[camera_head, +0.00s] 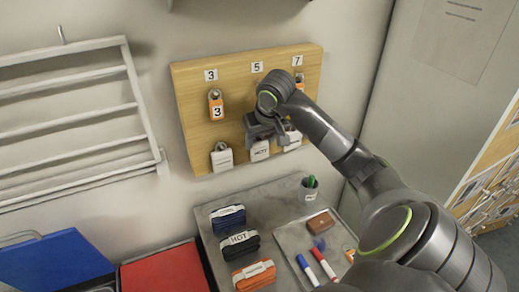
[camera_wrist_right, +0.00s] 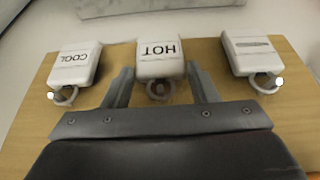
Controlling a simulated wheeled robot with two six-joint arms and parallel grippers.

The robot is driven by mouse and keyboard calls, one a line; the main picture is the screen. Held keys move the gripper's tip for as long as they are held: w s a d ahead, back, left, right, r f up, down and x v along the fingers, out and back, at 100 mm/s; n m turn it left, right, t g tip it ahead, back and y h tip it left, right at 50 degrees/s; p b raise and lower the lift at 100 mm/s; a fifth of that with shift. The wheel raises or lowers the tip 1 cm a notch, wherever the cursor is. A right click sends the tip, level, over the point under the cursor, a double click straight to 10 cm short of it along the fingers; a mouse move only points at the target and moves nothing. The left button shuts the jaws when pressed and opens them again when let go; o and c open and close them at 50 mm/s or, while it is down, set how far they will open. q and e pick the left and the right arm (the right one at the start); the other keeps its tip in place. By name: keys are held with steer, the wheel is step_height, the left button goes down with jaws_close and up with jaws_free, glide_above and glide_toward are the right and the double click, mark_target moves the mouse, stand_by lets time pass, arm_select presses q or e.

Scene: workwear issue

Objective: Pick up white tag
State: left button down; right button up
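A white tag reading HOT (camera_head: 260,152) hangs in the middle of the lower row on a wooden board (camera_head: 188,84). In the right wrist view the HOT tag (camera_wrist_right: 160,60) appears upside down, between the fingers of my right gripper (camera_wrist_right: 160,82). The fingers are apart, with a narrow gap visible on the left of the tag; contact on the right is unclear. A white COOL tag (camera_wrist_right: 74,62) and a third white tag (camera_wrist_right: 252,52) hang on either side. In the head view, my right gripper (camera_head: 268,130) is at the board. My left gripper is not in view.
An orange tag marked 3 (camera_head: 216,108) and another orange tag (camera_head: 299,82) hang above. Below are folded bundles (camera_head: 239,244), a cup (camera_head: 308,190) and a tray (camera_head: 288,242) with markers. A white rack (camera_head: 150,100) is at left.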

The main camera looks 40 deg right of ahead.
steer(key=c, duration=0.5)
steer(key=shift+c, duration=0.2)
steer(key=shift+r+b, duration=0.3)
steer(key=shift+b, duration=0.05)
